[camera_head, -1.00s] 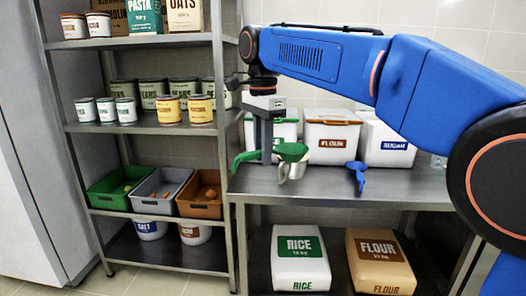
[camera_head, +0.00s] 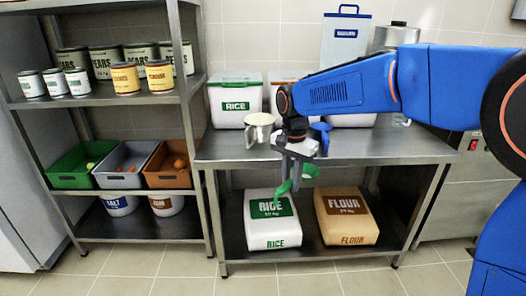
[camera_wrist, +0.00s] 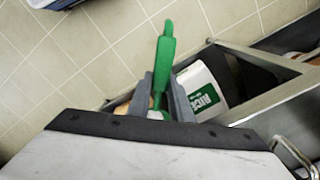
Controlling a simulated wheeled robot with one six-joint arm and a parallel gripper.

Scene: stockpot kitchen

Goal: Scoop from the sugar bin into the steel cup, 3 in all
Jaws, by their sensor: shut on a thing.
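My gripper (camera_head: 288,168) is shut on the green scoop (camera_head: 283,191), in front of the table's front edge. In the wrist view the scoop's green handle (camera_wrist: 165,48) sticks out from between the fingers; whether the bowl holds anything cannot be told. The steel cup (camera_head: 259,134) stands upright on the table, left of my gripper, and looks pale inside its rim.
A green-lidded rice bin (camera_head: 235,103) stands behind the cup, and a partly hidden flour bin (camera_head: 282,94) beside it. A blue scoop (camera_head: 322,128) is on the table. Sacks of rice (camera_head: 270,228) and flour (camera_head: 346,222) fill the lower shelf. The table's right front (camera_head: 400,148) is clear.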

